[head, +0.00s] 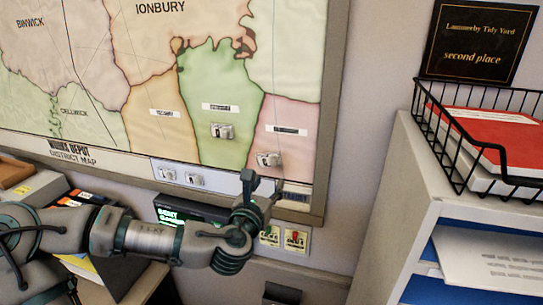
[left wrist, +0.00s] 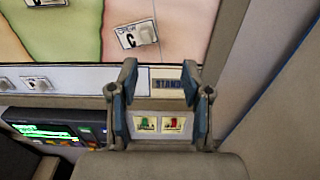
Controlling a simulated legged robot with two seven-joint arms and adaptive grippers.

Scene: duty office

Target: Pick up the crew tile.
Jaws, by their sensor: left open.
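A small white tile (left wrist: 136,34) marked with a "C" and small lettering, which seems to read "crew", sits tilted on the map's pink area in the left wrist view. It also shows in the head view (head: 268,159). Another white tile (head: 222,130) is on the green area. Two more tiles, a left one (head: 165,173) and a right one (head: 194,180), sit on the pale strip below the map. My left gripper (head: 263,186) is open and empty, just below the pink-area tile; its fingers (left wrist: 160,75) point up towards the strip. My right gripper is not in view.
The framed district map (head: 85,155) fills the wall. Below it are a device with a green display (head: 180,213) and two small switch plates (left wrist: 160,124). A cabinet (head: 390,190) with a black wire basket (head: 470,158) stands at right.

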